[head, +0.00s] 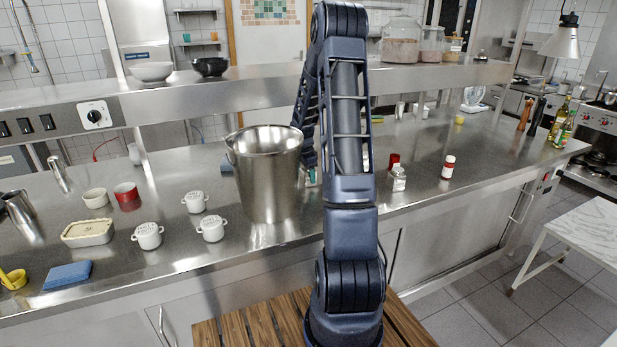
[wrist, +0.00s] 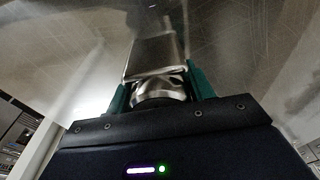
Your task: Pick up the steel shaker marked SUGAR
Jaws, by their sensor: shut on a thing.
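My gripper (wrist: 158,86) is shut on a steel thing (wrist: 161,92) with a shiny rounded end, seen between its two teal fingers in the wrist view. No SUGAR marking can be read on it from here, so I cannot confirm its label. In the head view my arm covers most of the gripper; only a bit of teal shows beside the large steel pot. The held thing is hidden there, and I cannot tell whether it touches the counter.
The tall steel pot (head: 265,180) stands close left of my arm. A small labelled shaker (head: 399,180) and a red-capped bottle (head: 448,168) stand to the right. White lidded pots (head: 211,228) stand at left. A raised shelf (head: 240,88) runs behind. The counter's right part is largely clear.

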